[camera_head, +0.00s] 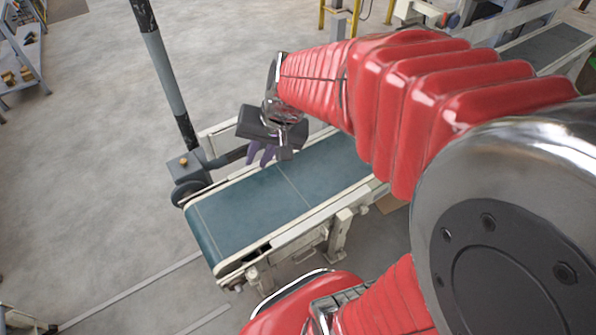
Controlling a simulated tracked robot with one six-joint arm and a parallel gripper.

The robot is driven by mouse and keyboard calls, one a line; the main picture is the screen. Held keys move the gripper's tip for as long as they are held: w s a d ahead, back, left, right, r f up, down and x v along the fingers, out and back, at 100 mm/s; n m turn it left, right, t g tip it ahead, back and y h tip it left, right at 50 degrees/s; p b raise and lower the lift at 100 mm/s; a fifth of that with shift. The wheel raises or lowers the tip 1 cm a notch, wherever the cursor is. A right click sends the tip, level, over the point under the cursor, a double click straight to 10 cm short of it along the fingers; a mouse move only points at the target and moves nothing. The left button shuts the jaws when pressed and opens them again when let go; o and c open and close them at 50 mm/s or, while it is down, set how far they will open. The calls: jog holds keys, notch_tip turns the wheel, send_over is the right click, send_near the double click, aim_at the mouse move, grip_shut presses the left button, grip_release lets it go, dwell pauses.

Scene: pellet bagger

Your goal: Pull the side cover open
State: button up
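I cannot make out a side cover or a handle for one in this view. My gripper (264,155) hangs at the end of my red-sleeved arm, with a dark body and purple fingers. In the picture it overlaps the far edge of a conveyor belt (245,210). It appears to be above the belt, but I cannot tell how high. The fingers are small and partly overlap, so I cannot tell whether they are open or shut. I see nothing held in them. My arm hides much of the middle and right of the scene.
A dark post (168,78) stands behind the belt's left end, by a grey unit with a dark wheel (188,192). Another belt (545,47) runs at upper right. A shelf (24,55) with small items stands at far left. The floor (90,170) on the left is clear.

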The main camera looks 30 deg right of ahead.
jog(key=w+d+f+m, duration=0.65)
jog(key=d+f, duration=0.25)
jog(key=f, duration=0.2)
jog(key=m, duration=1.6)
send_over(326, 239)
jog(key=s+d, duration=0.4)
notch_tip(326, 239, down, 39)
jog(key=shift+a+y, duration=0.2)
jog(key=shift+y, duration=0.1)
jog(key=shift+x, duration=6.95)
jog(key=shift+s, duration=0.2)
jog(key=shift+c, duration=0.6)
